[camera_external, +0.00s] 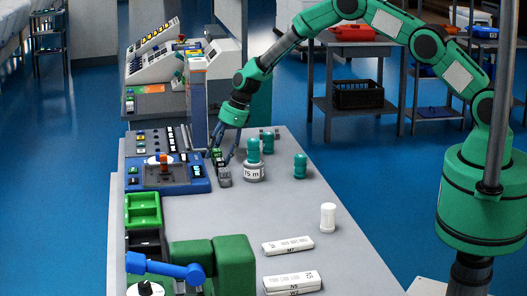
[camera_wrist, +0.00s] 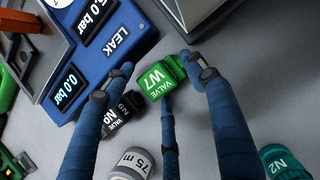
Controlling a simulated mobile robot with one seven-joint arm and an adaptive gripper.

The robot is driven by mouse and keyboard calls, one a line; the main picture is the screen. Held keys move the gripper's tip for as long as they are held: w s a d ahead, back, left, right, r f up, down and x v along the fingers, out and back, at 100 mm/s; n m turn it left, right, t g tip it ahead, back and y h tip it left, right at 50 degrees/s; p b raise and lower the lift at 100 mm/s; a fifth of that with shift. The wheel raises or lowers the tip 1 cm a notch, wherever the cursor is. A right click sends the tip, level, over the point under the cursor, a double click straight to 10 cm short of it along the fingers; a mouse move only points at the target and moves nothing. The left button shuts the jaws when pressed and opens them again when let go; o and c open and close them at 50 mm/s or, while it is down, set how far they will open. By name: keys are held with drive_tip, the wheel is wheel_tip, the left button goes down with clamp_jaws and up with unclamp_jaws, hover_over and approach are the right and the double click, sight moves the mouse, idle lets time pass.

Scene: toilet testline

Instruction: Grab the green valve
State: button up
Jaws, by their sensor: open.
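The green valve (camera_wrist: 157,82), labelled "VALVE W7", lies on the grey tabletop, between the spread fingers of my gripper (camera_wrist: 154,68) in the wrist view. One finger is on its left, one on its right and a third below it. The fingers are open, and I cannot tell if any touches it. In the external view the green valve (camera_external: 217,153) is small beside the fingertips of my gripper (camera_external: 221,150), which points down at the table.
Dark valves (camera_wrist: 117,120) labelled N9 and N0 lie close beside the left finger. A blue leak-test panel (camera_wrist: 95,50) is at upper left. A "75 m" cylinder (camera_wrist: 133,160) and a teal N2 bottle (camera_wrist: 283,160) stand nearby.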

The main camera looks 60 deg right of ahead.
sight(215, 150)
idle(0.4)
clamp_jaws()
drive_tip(key=shift+s, duration=0.1)
idle(0.3)
wheel_tip(215, 150, up, 4)
drive_tip(key=shift+f+p, duration=0.2)
drive_tip(key=shift+p, duration=0.2)
drive_tip(key=s, duration=0.5)
drive_tip(key=s+d+r, duration=0.1)
drive_tip(key=s, duration=0.4)
drive_tip(key=s+d+p, duration=0.1)
drive_tip(key=s, duration=0.4)
drive_tip(key=shift+s+d+r, duration=0.1)
drive_tip(key=shift+s+r, duration=0.15)
drive_tip(key=shift+s, duration=0.05)
